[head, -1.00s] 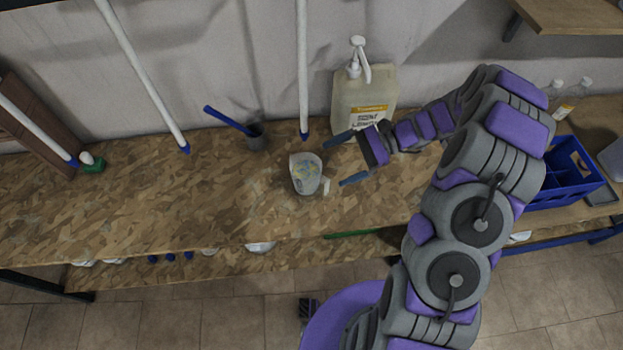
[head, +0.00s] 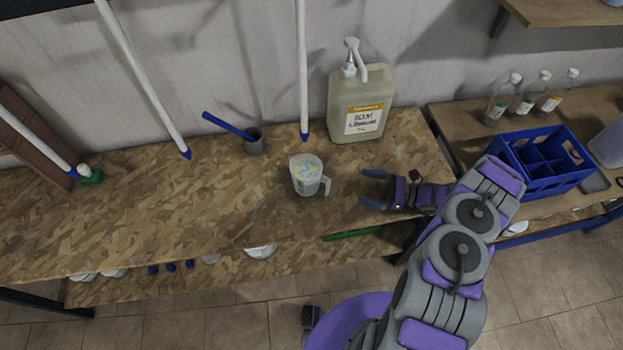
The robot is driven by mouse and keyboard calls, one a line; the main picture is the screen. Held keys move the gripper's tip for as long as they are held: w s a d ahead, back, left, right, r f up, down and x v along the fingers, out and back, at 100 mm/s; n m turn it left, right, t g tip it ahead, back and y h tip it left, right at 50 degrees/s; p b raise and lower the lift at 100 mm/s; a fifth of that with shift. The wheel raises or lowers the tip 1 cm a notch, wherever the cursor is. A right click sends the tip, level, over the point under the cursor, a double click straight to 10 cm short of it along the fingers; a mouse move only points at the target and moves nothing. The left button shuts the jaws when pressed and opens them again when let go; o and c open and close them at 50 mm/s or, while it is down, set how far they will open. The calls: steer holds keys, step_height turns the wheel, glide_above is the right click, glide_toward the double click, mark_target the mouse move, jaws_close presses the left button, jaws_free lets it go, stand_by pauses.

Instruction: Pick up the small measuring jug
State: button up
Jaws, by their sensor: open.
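The small measuring jug (head: 306,177) stands upright on the chipboard bench (head: 200,205). It is whitish and translucent, with pale yellow and blue showing inside its rim. Its handle faces right, toward my gripper. My gripper (head: 362,188) is open and empty, a short way right of the jug and apart from it. The fingers point left toward the handle.
A large pump drum (head: 358,105) stands behind, near the wall. A white pole (head: 303,70) leans on the wall. A blue crate (head: 541,160) and several bottles (head: 525,100) are at right.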

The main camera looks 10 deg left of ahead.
steer(key=b, duration=0.2)
glide_toward(317, 179)
steer(key=w+a+f, duration=0.2)
steer(key=a+f, duration=0.1)
steer(key=w+a+f, duration=0.1)
steer(key=a+f, duration=0.1)
steer(key=shift+w, duration=0.3)
steer(key=shift+w+a+f+b, duration=0.15)
steer(key=shift+a+b, duration=0.1)
steer(key=shift+a, duration=1.1)
steer(key=shift+w+a+f+b, duration=0.1)
steer(key=shift+a+b, duration=0.1)
steer(key=shift+a, duration=1.1)
steer(key=shift+d+r, duration=0.1)
steer(key=shift+d, duration=0.05)
steer(key=c, duration=1.3)
steer(key=shift+o, duration=0.2)
steer(key=shift+r, duration=0.2)
